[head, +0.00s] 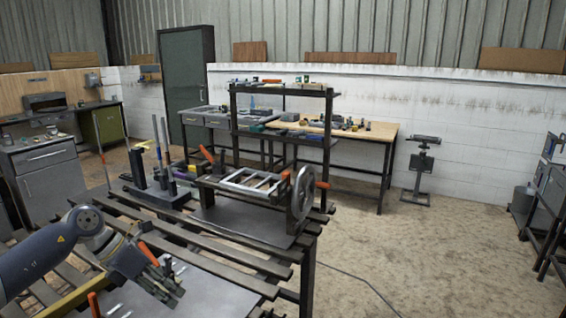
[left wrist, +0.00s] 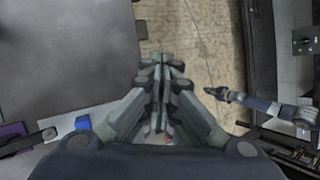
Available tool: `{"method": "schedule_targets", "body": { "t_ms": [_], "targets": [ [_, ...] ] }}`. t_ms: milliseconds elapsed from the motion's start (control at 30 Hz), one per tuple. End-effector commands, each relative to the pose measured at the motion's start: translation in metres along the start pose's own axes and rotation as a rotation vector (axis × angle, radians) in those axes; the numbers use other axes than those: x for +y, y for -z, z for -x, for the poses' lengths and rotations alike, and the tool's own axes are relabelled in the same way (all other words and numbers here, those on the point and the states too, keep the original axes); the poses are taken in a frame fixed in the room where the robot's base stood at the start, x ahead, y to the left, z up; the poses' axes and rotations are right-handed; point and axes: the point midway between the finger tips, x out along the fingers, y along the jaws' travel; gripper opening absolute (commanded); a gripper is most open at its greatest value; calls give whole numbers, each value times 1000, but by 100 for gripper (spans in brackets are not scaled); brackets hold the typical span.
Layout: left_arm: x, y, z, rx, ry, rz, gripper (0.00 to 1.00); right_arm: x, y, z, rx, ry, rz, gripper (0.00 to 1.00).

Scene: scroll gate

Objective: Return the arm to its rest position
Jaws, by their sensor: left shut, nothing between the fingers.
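My left arm comes in at the lower left of the head view. Its left gripper (head: 172,288) is over the front of the slatted bench (head: 240,284), with its fingers shut and empty. In the left wrist view the left gripper's fingers (left wrist: 163,62) meet at the centre with nothing between them. My right gripper (left wrist: 212,92) appears small in the left wrist view, on an arm from the right edge; its fingers are too small to read. The gate device with a grey handwheel (head: 301,194) and orange handles stands on the bench, apart from the left gripper.
A rack of upright rods (head: 158,180) stands on the bench, left of the gate device. A dark shelf frame (head: 283,131) rises behind it. A wooden-topped table (head: 372,131) stands by the wall. The concrete floor (head: 430,250) at right is open, crossed by a thin cable.

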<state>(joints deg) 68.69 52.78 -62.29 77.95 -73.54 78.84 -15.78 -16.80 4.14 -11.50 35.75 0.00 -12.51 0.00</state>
Motion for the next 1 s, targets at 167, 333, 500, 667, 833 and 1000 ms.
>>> {"method": "schedule_targets", "body": {
  "t_ms": [167, 333, 500, 667, 833, 1000],
  "targets": [
    [-84, -52, -70, -264, 243, 30, 0, 6, -11, 0, -16, -7, 4, 0],
    [-154, -96, -90, -540, 480, 186, 0, 8, -13, 1, -19, -8, 4, 0],
    [-189, -125, -80, -795, 687, 455, 0, 7, -13, 1, -19, -8, 4, 0],
    [-184, -132, -63, -1003, 830, 795, 0, 7, -12, 1, -18, -8, 4, 0],
    [-146, -109, -56, -1178, 906, 1231, 0, 7, -11, 0, -16, -8, 3, 0],
    [-97, -50, -70, -1294, 886, 1717, 0, 5, -9, 0, -13, -6, 2, 0]
  ]
}}
